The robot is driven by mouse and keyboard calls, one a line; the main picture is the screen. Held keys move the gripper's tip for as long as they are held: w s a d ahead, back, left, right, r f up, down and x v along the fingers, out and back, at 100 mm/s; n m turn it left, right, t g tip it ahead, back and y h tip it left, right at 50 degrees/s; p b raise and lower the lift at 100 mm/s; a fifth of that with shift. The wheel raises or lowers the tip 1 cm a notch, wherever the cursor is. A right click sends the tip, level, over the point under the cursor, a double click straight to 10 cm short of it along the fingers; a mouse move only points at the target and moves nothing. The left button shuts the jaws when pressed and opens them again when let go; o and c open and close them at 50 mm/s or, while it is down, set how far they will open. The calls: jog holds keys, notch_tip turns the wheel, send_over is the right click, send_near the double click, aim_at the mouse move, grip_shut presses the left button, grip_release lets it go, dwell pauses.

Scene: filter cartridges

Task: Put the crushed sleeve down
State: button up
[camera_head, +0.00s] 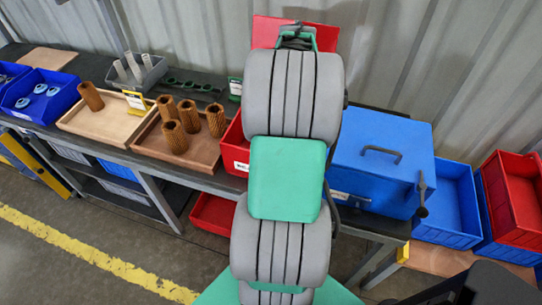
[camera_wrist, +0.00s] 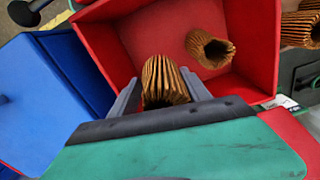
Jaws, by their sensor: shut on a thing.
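My gripper (camera_wrist: 163,88) is shut on a brown pleated sleeve (camera_wrist: 164,80), seen between its two grey fingers in the wrist view. I cannot tell from the visible end how crushed this sleeve is. The held sleeve is over or inside the open red bin (camera_wrist: 110,48); whether it touches the bin floor is unclear. Another pleated sleeve (camera_wrist: 210,50) lies in that bin, apart from the held one. In the head view the red bin (camera_head: 234,150) shows left of my arm, which hides my gripper and the rest of the bin.
A blue box (camera_head: 383,155) with a handle stands right of the red bin. To the left, a wooden tray (camera_head: 199,167) holds several upright sleeves, and another tray (camera_head: 104,123) has one sleeve (camera_head: 90,96) at its back. Red bins (camera_head: 515,195) stand far right.

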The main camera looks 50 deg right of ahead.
notch_tip(320, 180, down, 11)
jog(key=shift+r+p, duration=0.1)
jog(key=shift+p, duration=0.7)
jog(key=o, duration=1.5)
notch_tip(320, 180, up, 11)
jog(key=b, duration=0.1)
jog(key=w+a+r+n+t, duration=0.1)
jog(key=w+a+r+n, duration=0.15)
jog(key=a, duration=0.45)
jog(key=w+a+r+n, duration=0.2)
jog(key=w+a+n, duration=0.15)
jog(key=a, duration=0.35)
jog(key=s+a+n+t, duration=0.1)
jog(key=a+n, duration=0.2)
jog(key=a, duration=0.4)
jog(key=s+a+n, duration=0.1)
jog(key=a+n, duration=0.2)
jog(key=a, duration=0.5)
jog(key=s+a+n+t, duration=0.1)
jog(key=a+n, duration=0.2)
jog(key=a, duration=0.5)
jog(key=shift+s+n+t, duration=0.2)
jog(key=shift+n+t, duration=0.1)
